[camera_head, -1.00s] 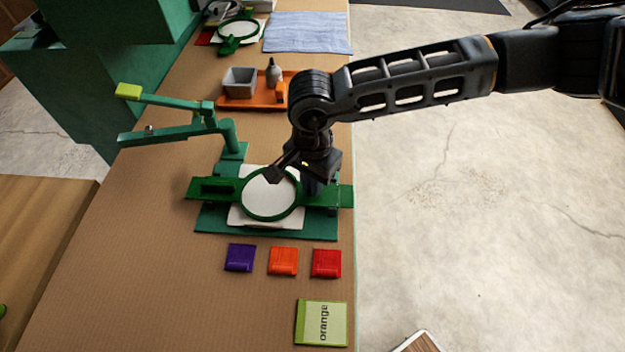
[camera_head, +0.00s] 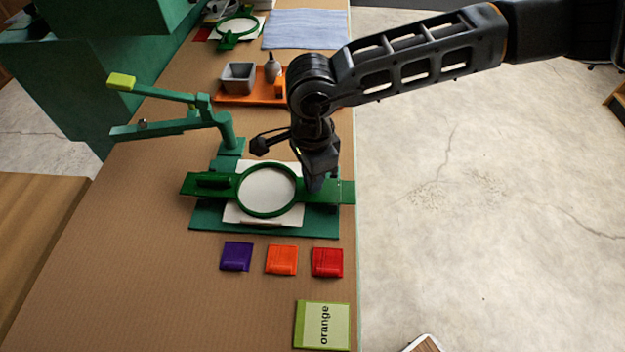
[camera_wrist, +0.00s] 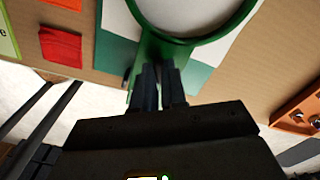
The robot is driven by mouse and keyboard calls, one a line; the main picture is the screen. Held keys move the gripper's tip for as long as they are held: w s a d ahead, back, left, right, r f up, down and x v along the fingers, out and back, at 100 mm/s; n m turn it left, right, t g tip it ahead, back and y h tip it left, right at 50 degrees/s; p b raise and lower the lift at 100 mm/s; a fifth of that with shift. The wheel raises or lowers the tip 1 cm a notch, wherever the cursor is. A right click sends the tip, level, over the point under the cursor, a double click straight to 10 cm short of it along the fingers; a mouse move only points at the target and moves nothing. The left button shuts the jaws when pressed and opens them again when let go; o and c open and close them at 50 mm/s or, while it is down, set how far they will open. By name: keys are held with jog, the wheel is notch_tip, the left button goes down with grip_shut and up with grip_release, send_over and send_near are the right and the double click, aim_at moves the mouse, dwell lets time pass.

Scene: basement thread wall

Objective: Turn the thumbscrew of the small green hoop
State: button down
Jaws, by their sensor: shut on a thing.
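The small green hoop (camera_head: 241,203) lies flat around white cloth (camera_head: 267,184) on a dark green base (camera_head: 210,217) near the table's right edge. My gripper (camera_head: 313,187) points down at the hoop's right end. In the wrist view, the two dark fingers of my gripper (camera_wrist: 161,78) are close together at the end of the hoop (camera_wrist: 150,45), with a sliver of green between them. They are shut on the thumbscrew there. The thumbscrew itself is hidden by the fingers, so its angle cannot be seen.
A green jointed stand (camera_head: 226,130) rises behind the hoop on the left. An orange tray (camera_head: 232,98) and another green hoop (camera_head: 222,36) are farther back.

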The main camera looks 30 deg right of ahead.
jog(key=m+b, duration=0.3)
jog(key=m, duration=0.2)
jog(key=shift+m, duration=0.4)
dwell(0.4)
jog(key=c, duration=1.2)
grip_release()
jog(key=shift+o, duration=0.2)
jog(key=shift+r+b, duration=0.8)
jog(key=shift+r, duration=3.1)
